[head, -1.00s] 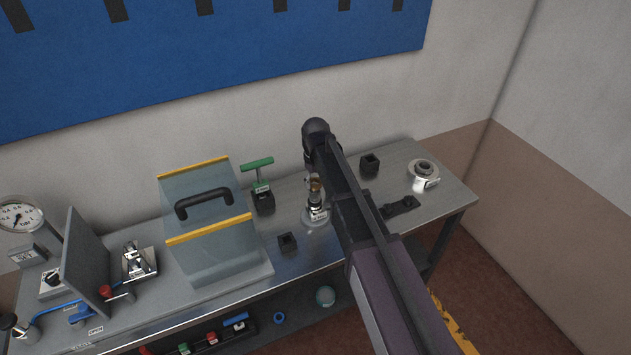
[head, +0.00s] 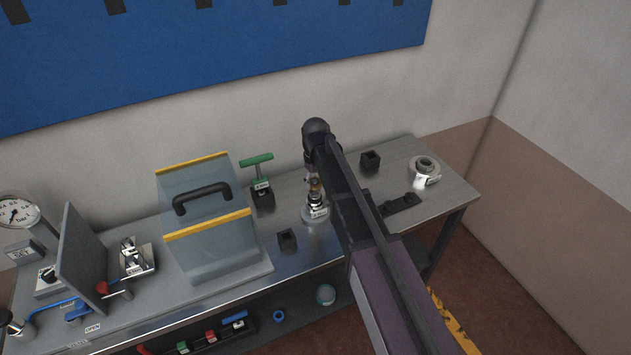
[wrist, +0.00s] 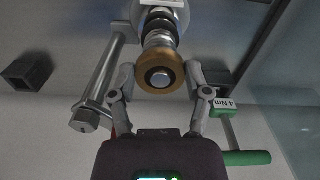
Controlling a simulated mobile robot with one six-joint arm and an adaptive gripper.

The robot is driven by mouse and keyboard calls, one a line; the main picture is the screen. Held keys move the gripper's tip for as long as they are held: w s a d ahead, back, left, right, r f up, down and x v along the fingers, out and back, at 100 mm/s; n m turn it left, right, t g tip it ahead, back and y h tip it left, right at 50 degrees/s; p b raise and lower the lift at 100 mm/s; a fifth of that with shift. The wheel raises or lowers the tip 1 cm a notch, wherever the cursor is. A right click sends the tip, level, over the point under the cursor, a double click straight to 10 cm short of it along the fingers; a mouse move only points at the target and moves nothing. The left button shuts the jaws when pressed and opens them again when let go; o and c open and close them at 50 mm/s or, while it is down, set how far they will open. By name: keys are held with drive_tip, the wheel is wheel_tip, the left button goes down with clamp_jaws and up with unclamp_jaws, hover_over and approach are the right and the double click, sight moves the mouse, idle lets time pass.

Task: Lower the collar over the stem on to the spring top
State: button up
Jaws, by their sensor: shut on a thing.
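A brass-coloured collar (wrist: 160,66) sits between the two fingers of my gripper (wrist: 159,76), which is shut on it. The round grey end of the stem (wrist: 160,78) shows in the middle of the collar, so the collar is around the stem. Beyond the collar, the spring and metal parts (wrist: 159,36) run to a pale base with a label. Whether the collar touches the spring top is hidden. In the head view, my gripper (head: 312,176) is above the valve base (head: 316,212), with the collar (head: 316,187) partly visible.
A green T-handle tool (head: 258,160) tagged 4 Nm stands in a dark holder behind left. A clear guard with a black handle (head: 202,198) is left.

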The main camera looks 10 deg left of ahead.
drive_tip(key=o, duration=1.3)
drive_tip(key=shift+c, duration=0.2)
drive_tip(key=shift+r, duration=0.1)
wheel_tip(320, 180, up, 9)
drive_tip(key=p, duration=0.9)
drive_tip(key=s+d+f+m+b, duration=0.1)
drive_tip(key=d+f+b, duration=0.4)
drive_tip(key=d, duration=0.5)
drive_tip(key=s+d+f+m+b, duration=0.1)
drive_tip(key=d+f+m+b, duration=0.2)
drive_tip(key=d, duration=0.7)
drive_tip(key=s+d+f+m+b, duration=0.1)
drive_tip(key=d+f+b, duration=0.5)
drive_tip(key=d, duration=0.4)
drive_tip(key=shift+s+f+m+b, duration=0.35)
drive_tip(key=shift+f+m, duration=0.05)
drive_tip(key=shift+f, duration=0.15)
